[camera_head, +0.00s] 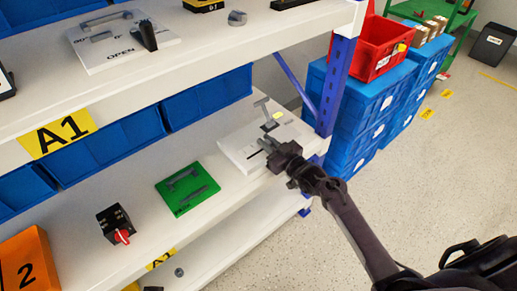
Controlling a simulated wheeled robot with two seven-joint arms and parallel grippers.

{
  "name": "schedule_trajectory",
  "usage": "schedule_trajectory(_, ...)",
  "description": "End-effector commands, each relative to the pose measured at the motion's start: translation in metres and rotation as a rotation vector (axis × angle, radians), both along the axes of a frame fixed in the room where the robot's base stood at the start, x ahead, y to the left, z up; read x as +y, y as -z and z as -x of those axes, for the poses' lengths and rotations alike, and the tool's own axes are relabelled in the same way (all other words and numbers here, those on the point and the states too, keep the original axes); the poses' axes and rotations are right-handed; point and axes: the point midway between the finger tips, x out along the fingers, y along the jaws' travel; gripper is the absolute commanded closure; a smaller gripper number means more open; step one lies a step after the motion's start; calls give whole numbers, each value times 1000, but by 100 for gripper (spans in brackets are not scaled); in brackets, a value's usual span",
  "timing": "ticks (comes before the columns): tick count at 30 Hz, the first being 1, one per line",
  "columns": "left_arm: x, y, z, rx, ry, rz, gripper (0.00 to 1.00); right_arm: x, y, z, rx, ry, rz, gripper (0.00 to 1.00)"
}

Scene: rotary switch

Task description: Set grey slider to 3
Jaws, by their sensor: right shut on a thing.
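A white panel (235,154) lies on the lower shelf at its right end, near the blue post. A grey T-shaped piece and a small yellow spot show on its far part. My right gripper (268,146) reaches in from the lower right over the panel's near right part. Its jaws are shut on the grey slider, which is mostly hidden by the fingers. A dark slot line shows left of the fingertips. Scale marks and the slider's setting are too small to read. My left gripper is not in view.
A green board (177,203) with grey handles and a black box with a red knob (122,237) stand left on the same shelf. A blue post (336,85) stands close right of the panel.

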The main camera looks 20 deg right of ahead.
Motion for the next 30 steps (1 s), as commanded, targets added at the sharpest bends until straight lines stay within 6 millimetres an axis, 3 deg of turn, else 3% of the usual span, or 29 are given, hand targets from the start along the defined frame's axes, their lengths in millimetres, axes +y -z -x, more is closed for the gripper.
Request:
schedule_trajectory(8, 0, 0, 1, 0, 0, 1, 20, -6, -1, -1, -1, 11, 3, 100)
schedule_trajectory(9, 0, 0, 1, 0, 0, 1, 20, -6, -1, -2, -1, 11, 3, 79)
schedule_trajectory(13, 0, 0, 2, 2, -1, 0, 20, -5, -1, -1, -1, 10, 2, 62)
schedule_trajectory(23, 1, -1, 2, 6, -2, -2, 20, -5, 0, 3, 1, 7, 1, 62)
schedule_trajectory(30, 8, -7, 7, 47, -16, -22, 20, -18, -1, 37, 3, 8, 2, 62)
